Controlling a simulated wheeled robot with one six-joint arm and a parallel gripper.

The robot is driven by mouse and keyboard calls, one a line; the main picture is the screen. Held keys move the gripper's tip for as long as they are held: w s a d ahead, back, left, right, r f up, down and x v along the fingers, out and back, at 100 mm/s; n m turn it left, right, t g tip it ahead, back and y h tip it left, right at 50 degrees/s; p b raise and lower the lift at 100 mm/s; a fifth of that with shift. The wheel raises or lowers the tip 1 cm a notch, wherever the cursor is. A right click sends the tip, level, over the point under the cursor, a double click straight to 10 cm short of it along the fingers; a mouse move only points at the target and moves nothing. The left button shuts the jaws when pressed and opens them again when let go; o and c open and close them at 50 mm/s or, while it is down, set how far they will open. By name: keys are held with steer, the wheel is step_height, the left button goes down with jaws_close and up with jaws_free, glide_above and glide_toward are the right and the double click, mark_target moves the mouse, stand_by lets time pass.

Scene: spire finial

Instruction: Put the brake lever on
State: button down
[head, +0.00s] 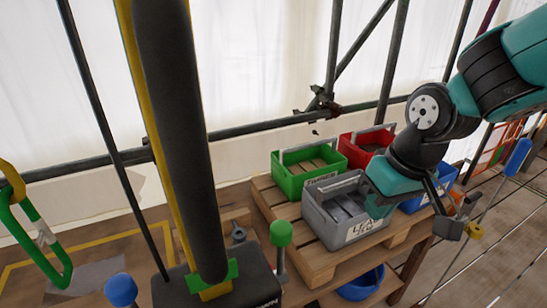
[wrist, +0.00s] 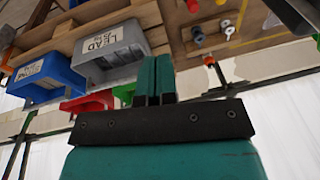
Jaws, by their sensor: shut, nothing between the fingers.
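My gripper (head: 377,208) hangs in front of the right side of the grey crate in the head view. In the wrist view its two teal fingers (wrist: 153,78) are pressed together, with nothing between them. I cannot tell for sure which part is the brake lever. A lever with a green knob (head: 281,233) stands upright beside the dark machine housing at lower centre, and a blue knob (head: 121,290) shows to its left. Both are well left of my gripper and apart from it. The lower part of the blue-knobbed lever is out of view.
A grey crate (head: 326,235) labelled LEAD, a green crate (head: 280,184), a red crate (head: 348,151) and a blue crate (head: 449,177) stand on a wooden pallet (head: 315,262). A thick dark post (head: 180,130) rises at left. A blue bowl (head: 362,284) sits below the pallet.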

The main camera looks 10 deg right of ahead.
steer(key=w+a+r+p, duration=0.1)
steer(key=w+r+p, duration=0.2)
steer(key=w+r, duration=0.15)
steer(key=w+a+r+n+g+h, duration=0.1)
steer(key=a+r+n+g, duration=0.2)
steer(key=a+n, duration=0.5)
steer(key=w+a+r+n+g+h, duration=0.1)
steer(key=w+a+r+n+g, duration=0.1)
steer(key=a+n, duration=0.6)
steer(key=shift+w+a+r+n+g, duration=0.35)
steer(key=shift+a+r+g, duration=0.25)
steer(key=shift+r, duration=0.3)
steer(key=shift+f, duration=0.1)
steer(key=b, duration=0.6)
glide_toward(281, 254)
steer(key=shift+f, duration=2)
steer(key=shift+w+a, duration=0.15)
steer(key=shift+w, duration=0.1)
steer(key=shift+s+f+b, duration=0.1)
steer(key=shift+b, duration=0.35)
